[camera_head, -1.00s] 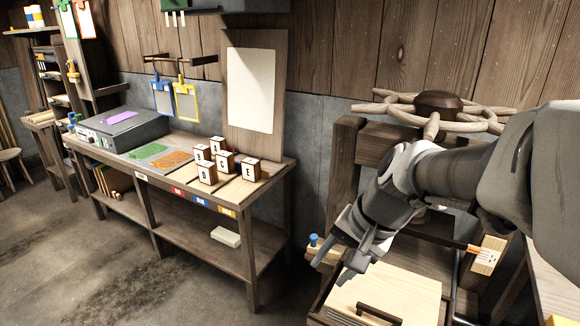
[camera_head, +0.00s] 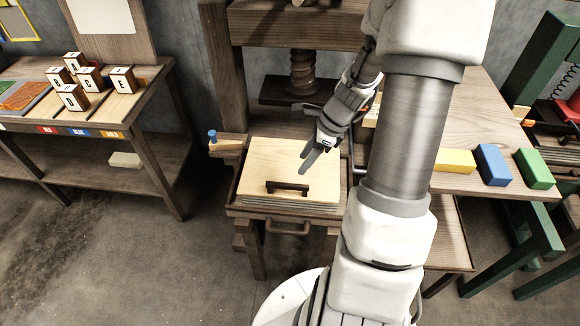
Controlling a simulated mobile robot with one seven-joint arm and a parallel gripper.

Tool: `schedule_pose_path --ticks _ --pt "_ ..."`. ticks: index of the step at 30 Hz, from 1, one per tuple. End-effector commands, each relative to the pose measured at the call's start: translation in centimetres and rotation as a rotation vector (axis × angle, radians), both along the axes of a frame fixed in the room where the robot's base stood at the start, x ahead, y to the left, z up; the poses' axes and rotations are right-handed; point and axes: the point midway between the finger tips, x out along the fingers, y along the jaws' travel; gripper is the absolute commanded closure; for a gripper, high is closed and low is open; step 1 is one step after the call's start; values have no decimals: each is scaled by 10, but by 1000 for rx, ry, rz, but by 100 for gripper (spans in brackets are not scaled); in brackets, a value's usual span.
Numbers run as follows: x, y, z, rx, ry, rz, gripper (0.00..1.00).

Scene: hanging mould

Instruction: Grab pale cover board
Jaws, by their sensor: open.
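The pale cover board (camera_head: 272,160) lies flat on a stack in the tray of the wooden press, with a dark bar handle (camera_head: 288,187) on its top near the front edge. My gripper (camera_head: 308,160) is open and empty. In the picture it shows over the back right part of the board, behind and right of the handle. I cannot tell how high above the board it is. My arm hides the right side of the press and part of the tray's right edge.
The press has a dark screw (camera_head: 302,72) behind the board. A blue peg (camera_head: 212,136) stands at its left. Lettered blocks (camera_head: 88,77) sit on the left bench. A right table holds yellow (camera_head: 454,160), blue (camera_head: 494,164) and green (camera_head: 535,168) blocks. Open floor lies front left.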

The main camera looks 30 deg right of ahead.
Motion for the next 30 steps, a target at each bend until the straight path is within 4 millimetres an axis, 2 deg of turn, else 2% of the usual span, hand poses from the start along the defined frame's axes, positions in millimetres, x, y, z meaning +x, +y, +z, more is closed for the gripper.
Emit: schedule_pose_path --ticks 1,3,9,17,25,30 --pt "2 4 -14 5 3 0 48" --pt "5 9 -28 3 3 1 48" --pt "13 20 -59 2 1 2 48" --pt "17 25 -73 -1 -1 3 48" --pt "24 34 -105 1 0 3 48" --pt "28 38 -117 -1 -2 2 48"
